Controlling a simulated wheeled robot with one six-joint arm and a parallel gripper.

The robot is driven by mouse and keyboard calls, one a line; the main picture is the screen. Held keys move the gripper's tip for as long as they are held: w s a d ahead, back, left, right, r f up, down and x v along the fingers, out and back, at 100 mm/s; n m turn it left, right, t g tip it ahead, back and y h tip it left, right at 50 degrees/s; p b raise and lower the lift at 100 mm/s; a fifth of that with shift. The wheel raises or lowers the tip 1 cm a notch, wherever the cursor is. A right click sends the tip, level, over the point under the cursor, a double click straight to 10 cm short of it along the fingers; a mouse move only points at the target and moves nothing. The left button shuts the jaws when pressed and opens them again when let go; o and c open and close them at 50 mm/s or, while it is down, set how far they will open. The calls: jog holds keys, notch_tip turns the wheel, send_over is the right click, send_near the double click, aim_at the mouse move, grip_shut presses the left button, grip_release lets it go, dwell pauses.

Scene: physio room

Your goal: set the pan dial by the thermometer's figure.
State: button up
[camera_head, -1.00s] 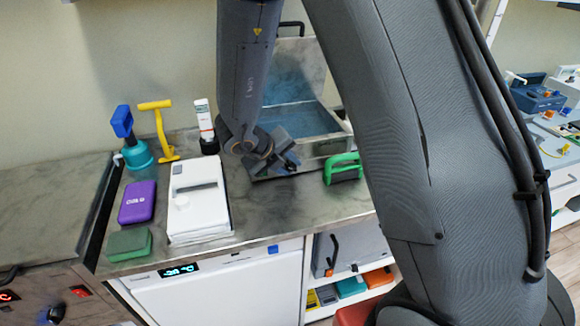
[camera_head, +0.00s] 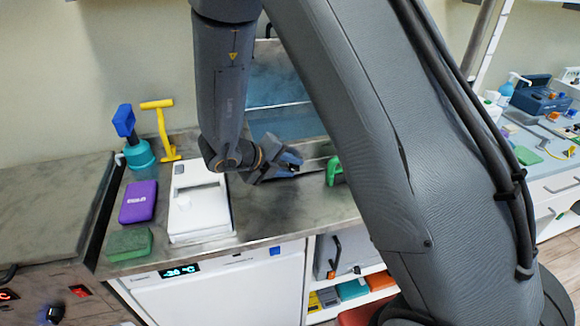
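My gripper (camera_head: 291,163) hangs over the counter in front of the open steel pan (camera_head: 290,122) of blue water. The view is too small to tell whether its fingers are open. A black knob (camera_head: 55,314) is on the dark unit at the lower left, beside a red lit display (camera_head: 8,295) cut off by the picture edge. A lit display (camera_head: 180,270) on the white appliance front reads about -36 °C, though its digits are blurred. I cannot make out a separate thermometer; my arm covers part of the pan and the counter behind.
A white box-shaped device (camera_head: 198,205), purple case (camera_head: 138,202), green block (camera_head: 129,243), teal-and-blue tool (camera_head: 138,150) and yellow-handled tool (camera_head: 163,130) stand on the counter's left. A green handle (camera_head: 334,170) is right of my gripper. The front middle counter is clear.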

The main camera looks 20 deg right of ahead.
jog(key=o, duration=0.4)
jog(key=b+v, duration=0.1)
jog(key=v, duration=0.6)
jog(key=shift+s+a+r, duration=0.25)
